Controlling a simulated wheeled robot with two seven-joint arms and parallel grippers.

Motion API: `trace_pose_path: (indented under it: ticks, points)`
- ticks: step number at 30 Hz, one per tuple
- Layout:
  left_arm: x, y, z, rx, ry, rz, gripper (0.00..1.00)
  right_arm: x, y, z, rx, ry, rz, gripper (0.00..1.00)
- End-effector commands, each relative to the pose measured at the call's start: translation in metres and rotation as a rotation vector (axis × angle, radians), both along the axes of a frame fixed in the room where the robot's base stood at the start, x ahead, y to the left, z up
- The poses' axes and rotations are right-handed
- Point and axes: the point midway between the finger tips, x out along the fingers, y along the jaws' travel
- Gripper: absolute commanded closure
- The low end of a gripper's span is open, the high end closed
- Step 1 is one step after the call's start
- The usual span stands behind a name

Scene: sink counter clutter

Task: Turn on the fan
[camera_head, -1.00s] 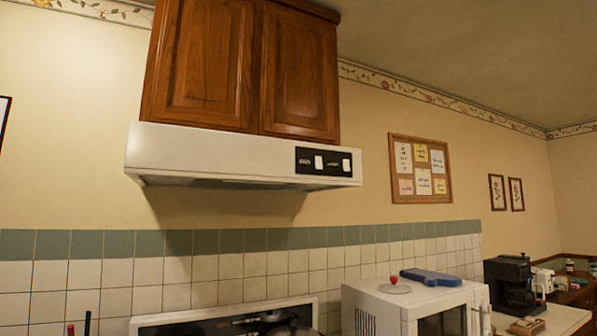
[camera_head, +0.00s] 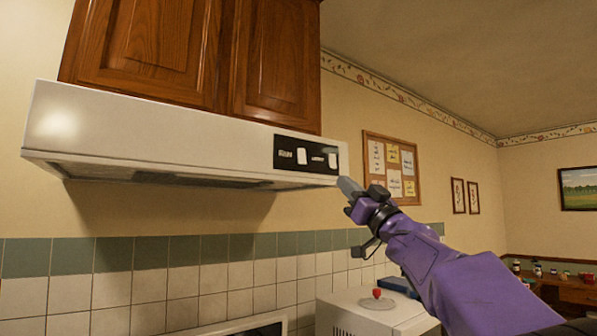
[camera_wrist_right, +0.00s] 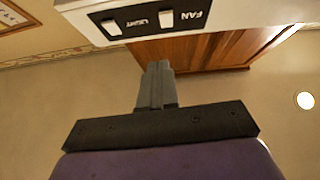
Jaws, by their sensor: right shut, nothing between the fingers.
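The range hood (camera_head: 160,135) is white, with a black switch panel (camera_head: 309,168) at its front right. The panel has two white rocker switches. The fan switch (camera_head: 301,156) is the left one in the head view; the light switch (camera_head: 332,160) is the right one. In the right wrist view, upside down, the fan switch (camera_wrist_right: 167,15) is beside the word FAN and the light switch (camera_wrist_right: 111,27) beside LIGHT. My right gripper (camera_head: 347,187) is shut and empty, its tips just below and right of the panel in the head view, apart from both switches. My left gripper is out of view.
A wooden cabinet (camera_head: 190,55) sits above the hood. A microwave (camera_head: 365,312) with a red-knobbed lid (camera_head: 377,300) on it stands below my right arm. A note board (camera_head: 391,165) hangs on the wall behind. The space in front of the hood looks clear.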

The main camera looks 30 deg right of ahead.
Motion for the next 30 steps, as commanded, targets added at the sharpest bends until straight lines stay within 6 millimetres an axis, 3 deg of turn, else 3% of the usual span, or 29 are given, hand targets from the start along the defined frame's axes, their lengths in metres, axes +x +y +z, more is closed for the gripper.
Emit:
trace_pose_path:
  ticks: [6, 14, 27, 30]
  points:
    - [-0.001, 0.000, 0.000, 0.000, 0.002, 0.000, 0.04, 0.012, 0.015, 0.000, 0.024, 0.001, 0.045, 1.00]
    - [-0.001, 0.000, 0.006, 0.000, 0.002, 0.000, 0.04, 0.015, 0.013, 0.004, 0.025, 0.002, 0.042, 1.00]
    - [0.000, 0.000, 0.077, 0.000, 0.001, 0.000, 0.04, 0.083, 0.017, 0.064, 0.024, 0.002, 0.040, 1.00]
    - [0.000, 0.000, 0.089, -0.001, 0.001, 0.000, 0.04, 0.102, 0.019, 0.065, 0.026, 0.006, 0.040, 1.00]
